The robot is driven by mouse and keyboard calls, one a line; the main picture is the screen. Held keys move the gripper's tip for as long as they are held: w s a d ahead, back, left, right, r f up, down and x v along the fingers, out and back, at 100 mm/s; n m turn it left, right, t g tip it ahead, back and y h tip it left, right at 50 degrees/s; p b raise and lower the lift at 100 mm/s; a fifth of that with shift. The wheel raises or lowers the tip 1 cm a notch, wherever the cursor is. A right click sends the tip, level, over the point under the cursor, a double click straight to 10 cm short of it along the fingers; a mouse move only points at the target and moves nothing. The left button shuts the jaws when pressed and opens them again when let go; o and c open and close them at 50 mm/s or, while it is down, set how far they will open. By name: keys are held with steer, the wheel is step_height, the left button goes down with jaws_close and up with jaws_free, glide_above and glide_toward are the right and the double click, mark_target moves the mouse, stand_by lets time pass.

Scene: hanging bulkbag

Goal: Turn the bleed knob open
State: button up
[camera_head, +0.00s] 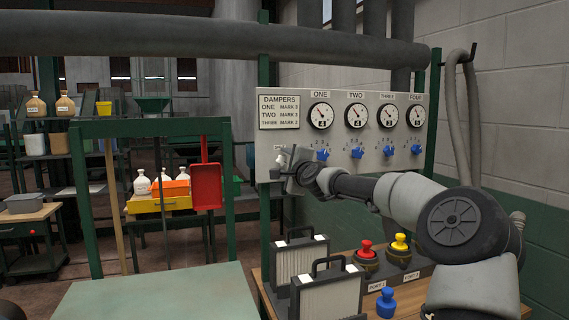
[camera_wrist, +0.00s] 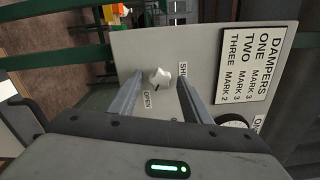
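The bleed knob (camera_wrist: 160,75) is a small white knob on the grey panel, in the upper middle of the wrist view. The OPEN label (camera_wrist: 147,100) is below and left of it, and the SHUT label (camera_wrist: 183,75) is to its right. A small dark mark shows on the knob's lower edge. My gripper (camera_head: 288,168) is at the panel's lower left corner in the head view, where the knob is mostly hidden. In the wrist view its fingers are apart on either side of the knob, with gaps visible; I cannot tell how deep they reach.
The panel (camera_head: 340,98) has several gauges with blue knobs (camera_head: 322,154) and a DAMPERS sign (camera_head: 281,112) above my gripper. Below stand filter cartridges (camera_head: 327,292) and red and yellow knobs (camera_head: 367,254) on a bench. A green post frame with a red tray (camera_head: 206,186) stands left.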

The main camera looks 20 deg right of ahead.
steer(key=s+b, duration=0.1)
steer(key=s, duration=1.6)
steer(key=shift+s+b, duration=0.2)
steer(key=shift+b, duration=0.15)
